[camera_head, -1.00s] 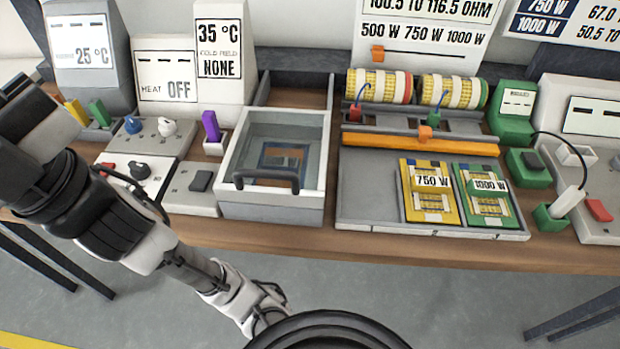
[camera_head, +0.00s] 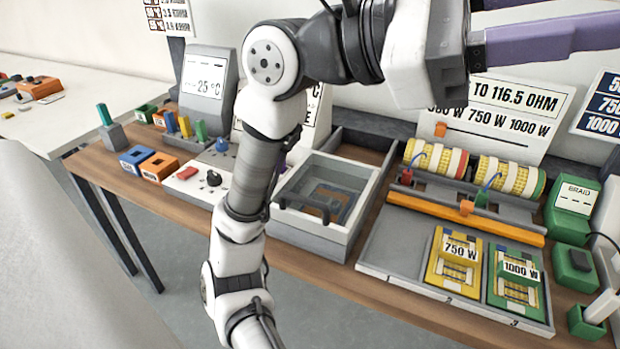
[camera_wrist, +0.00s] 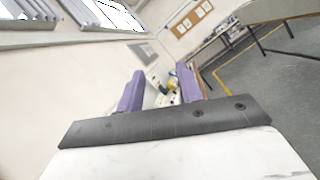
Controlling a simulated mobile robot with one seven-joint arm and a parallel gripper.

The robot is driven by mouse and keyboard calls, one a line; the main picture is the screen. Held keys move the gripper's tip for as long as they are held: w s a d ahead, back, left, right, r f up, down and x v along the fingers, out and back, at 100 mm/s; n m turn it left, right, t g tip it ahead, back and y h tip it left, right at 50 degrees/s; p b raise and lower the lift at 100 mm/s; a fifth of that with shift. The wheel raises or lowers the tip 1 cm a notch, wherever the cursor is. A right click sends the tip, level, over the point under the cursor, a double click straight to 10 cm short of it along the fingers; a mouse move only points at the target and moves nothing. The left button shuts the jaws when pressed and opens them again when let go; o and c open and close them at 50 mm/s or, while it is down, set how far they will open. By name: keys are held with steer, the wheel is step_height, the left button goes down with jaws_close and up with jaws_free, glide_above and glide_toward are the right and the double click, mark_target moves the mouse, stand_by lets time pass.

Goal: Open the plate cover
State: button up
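The plate cover (camera_head: 343,171) looks like a clear lid on a grey-white box in the middle of the bench. It lies shut, with a dark handle (camera_head: 301,207) along its front edge. A dark, blurred plate shows through it. My gripper (camera_wrist: 160,88) is open, its two purple fingers spread with nothing between them in the wrist view. In the head view its purple fingers (camera_head: 560,37) are at the upper right, high above the bench and well away from the cover. My arm crosses just left of the box and hides part of its surroundings. The wrist view does not show the cover.
Right of the box, a grey tray (camera_head: 385,250) holds a yellow 750 W plate (camera_head: 453,277) and a green 1000 W plate (camera_head: 514,291). Left are a red-button control (camera_head: 187,173) and a 25 °C display (camera_head: 204,88).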

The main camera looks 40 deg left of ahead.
steer(key=w+f+n+t+y, duration=0.1)
steer(key=w+f+t+y, duration=0.25)
steer(key=w+y, duration=0.2)
steer(key=n+g+y, duration=0.5)
steer(key=g+y, duration=0.1)
steer(key=y, duration=1)
glide_above(302, 198)
steer(key=s, duration=0.3)
step_height(302, 198, down, 20)
steer(key=w+f+b, duration=0.1)
steer(key=f+b, duration=0.1)
steer(key=f, duration=0.2)
steer(key=w+f+b, duration=0.1)
steer(key=f+b, duration=0.2)
steer(key=f, duration=0.1)
steer(key=f+b, duration=0.3)
steer(key=f, duration=0.2)
steer(key=shift+w, duration=0.4)
jaws_close()
